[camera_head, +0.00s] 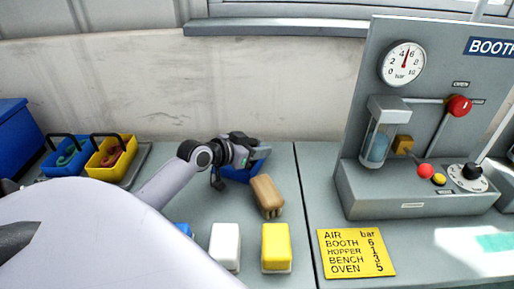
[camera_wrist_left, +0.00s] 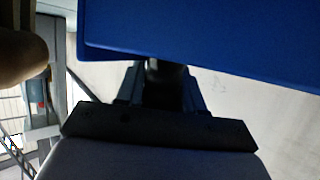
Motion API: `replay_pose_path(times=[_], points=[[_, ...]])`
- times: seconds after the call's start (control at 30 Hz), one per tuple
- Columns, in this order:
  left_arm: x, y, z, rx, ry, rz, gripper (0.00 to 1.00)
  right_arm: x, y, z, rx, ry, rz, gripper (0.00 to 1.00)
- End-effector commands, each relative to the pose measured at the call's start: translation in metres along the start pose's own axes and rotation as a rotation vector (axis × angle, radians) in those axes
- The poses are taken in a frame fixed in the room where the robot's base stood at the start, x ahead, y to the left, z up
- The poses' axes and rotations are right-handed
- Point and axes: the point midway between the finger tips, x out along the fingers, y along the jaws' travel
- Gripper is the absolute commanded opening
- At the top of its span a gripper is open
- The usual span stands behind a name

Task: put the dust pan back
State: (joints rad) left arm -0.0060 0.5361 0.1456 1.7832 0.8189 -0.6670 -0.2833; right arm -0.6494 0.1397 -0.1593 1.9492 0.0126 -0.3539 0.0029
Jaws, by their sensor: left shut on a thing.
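The blue dust pan (camera_head: 240,174) shows partly under my left gripper (camera_head: 256,153) in the head view, near the back of the grey bench. In the left wrist view the dust pan (camera_wrist_left: 205,38) fills the top as a broad blue surface. My left gripper (camera_wrist_left: 155,75) is shut on it; the exact grip point is dark and hard to see. Much of the pan is hidden by the gripper in the head view. I cannot tell whether the pan touches the bench. My right gripper is not in view.
White (camera_head: 225,245) and yellow (camera_head: 275,246) blocks stand in front. A yellow bin (camera_head: 112,158) and blue bins are left. A gauge panel (camera_head: 430,130) and a yellow sign (camera_head: 356,253) are right.

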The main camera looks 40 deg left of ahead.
Motion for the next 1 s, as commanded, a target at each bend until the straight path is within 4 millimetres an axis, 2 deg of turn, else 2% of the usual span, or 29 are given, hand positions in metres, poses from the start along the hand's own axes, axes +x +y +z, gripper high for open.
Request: replay_pose_path(times=[0.07,0.1,0.17,0.57,0.67,1.0], points=[[0.001,0.0,0.001,0.001,0.001,0.0,0.04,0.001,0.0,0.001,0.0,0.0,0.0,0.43],[0.001,0.0,0.001,0.0,0.0,0.0,0.47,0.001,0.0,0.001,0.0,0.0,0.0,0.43],[0.001,0.0,0.001,0.0,0.0,0.0,0.63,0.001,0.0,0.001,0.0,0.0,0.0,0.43],[-0.004,0.0,-0.002,0.0,-0.001,-0.001,0.63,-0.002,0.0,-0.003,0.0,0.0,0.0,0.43],[-0.013,-0.001,-0.002,-0.001,-0.002,-0.001,0.63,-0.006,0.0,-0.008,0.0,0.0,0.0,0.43],[-0.06,0.0,-0.003,0.001,-0.003,0.0,0.63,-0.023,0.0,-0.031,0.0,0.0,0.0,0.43]])
